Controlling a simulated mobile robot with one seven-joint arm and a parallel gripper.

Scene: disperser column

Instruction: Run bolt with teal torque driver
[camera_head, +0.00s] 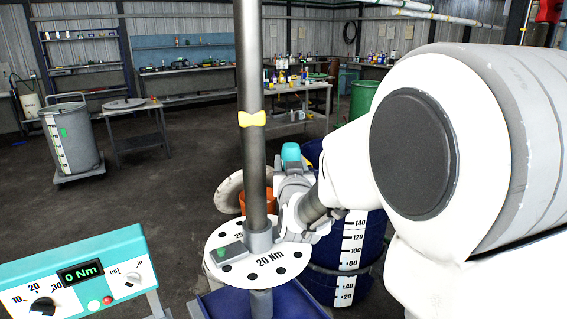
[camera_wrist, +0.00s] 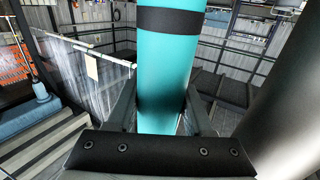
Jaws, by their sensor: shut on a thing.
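The teal torque driver (camera_wrist: 165,70) stands between the two fingers of my gripper (camera_wrist: 160,112) in the wrist view, which are shut on it. A black band circles the driver higher up. In the head view only its teal top (camera_head: 291,152) shows, just right of the grey column, above my wrist. The driver's lower end is hidden behind my arm and the column. The round white plate (camera_head: 262,262) marked "20 Nm" sits around the column, with black spots near its rim. I cannot make out which spot is the bolt.
The grey vertical column (camera_head: 250,60) with a yellow clip (camera_head: 252,118) stands close left of my wrist. A teal control box (camera_head: 80,275) reads 0 Nm at lower left. A blue graduated drum (camera_head: 375,235) stands behind my arm. Open floor lies at left centre.

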